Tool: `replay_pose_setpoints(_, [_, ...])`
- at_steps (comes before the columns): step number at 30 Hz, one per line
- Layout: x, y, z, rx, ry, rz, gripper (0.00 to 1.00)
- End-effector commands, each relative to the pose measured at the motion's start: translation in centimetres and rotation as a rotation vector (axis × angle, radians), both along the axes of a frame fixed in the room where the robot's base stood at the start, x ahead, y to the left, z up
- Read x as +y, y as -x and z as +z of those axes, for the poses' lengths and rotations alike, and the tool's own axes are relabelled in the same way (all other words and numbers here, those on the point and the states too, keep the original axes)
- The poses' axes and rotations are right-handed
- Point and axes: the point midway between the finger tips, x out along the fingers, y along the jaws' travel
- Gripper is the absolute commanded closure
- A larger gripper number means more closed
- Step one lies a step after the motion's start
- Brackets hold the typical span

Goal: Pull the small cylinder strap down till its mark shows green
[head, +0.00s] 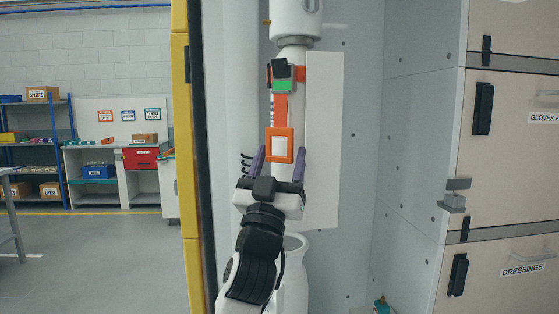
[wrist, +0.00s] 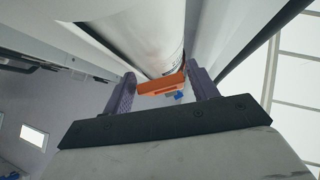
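The small cylinder (head: 296,18) is white and stands upright in the bay; its lower part also shows in the wrist view (wrist: 140,40). An orange strap (head: 281,110) hangs down its front. A buckle with a green mark (head: 283,86) and a black block sits at its top. At its lower end is an orange pull loop (head: 280,132) with a pale centre, also in the wrist view (wrist: 160,86). My gripper (head: 281,152) has its purple fingers wide apart, one on each side of the loop. Whether they touch it is unclear.
A pale panel (head: 323,140) stands right behind the strap. A white vessel (head: 292,270) stands below, partly behind my arm. Latched lockers (head: 515,115) are at the right, and a yellow door frame (head: 185,120) at the left. Shelves (head: 38,150) stand far behind.

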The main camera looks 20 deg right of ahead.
Motion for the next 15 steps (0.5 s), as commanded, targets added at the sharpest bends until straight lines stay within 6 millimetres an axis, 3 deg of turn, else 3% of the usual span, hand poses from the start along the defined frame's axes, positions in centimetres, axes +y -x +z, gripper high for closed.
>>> replay_pose_setpoints(7, [0.6,0.7,-1.1,0.0,0.002,0.0,0.41])
replay_pose_setpoints(15, [3.2,3.8,-5.5,0.002,0.002,0.001,0.41])
